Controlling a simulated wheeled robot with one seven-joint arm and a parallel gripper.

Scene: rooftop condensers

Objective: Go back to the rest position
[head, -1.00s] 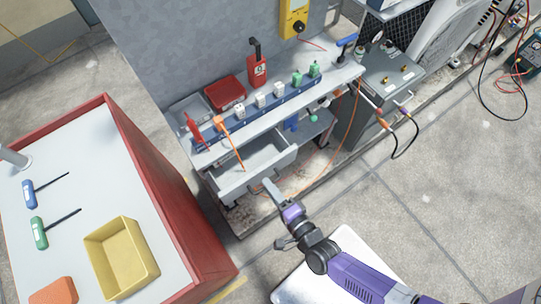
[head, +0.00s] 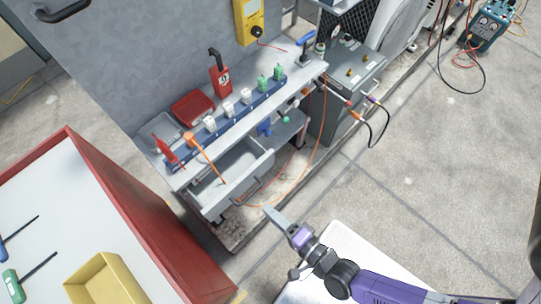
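My gripper (head: 268,211) is at the end of my purple and grey arm, in the lower middle of the head view. It points up and left toward the open drawer (head: 262,167) of the grey workbench, with a gap between its tip and the drawer front. Nothing shows held at its tip. The view is too coarse to tell whether the fingers are apart. The drawer is pulled out, and an orange-handled tool (head: 205,158) slants across its left part.
The bench has a blue rail (head: 225,122) with several small fittings. A grey unit (head: 345,95) with hoses stands behind.

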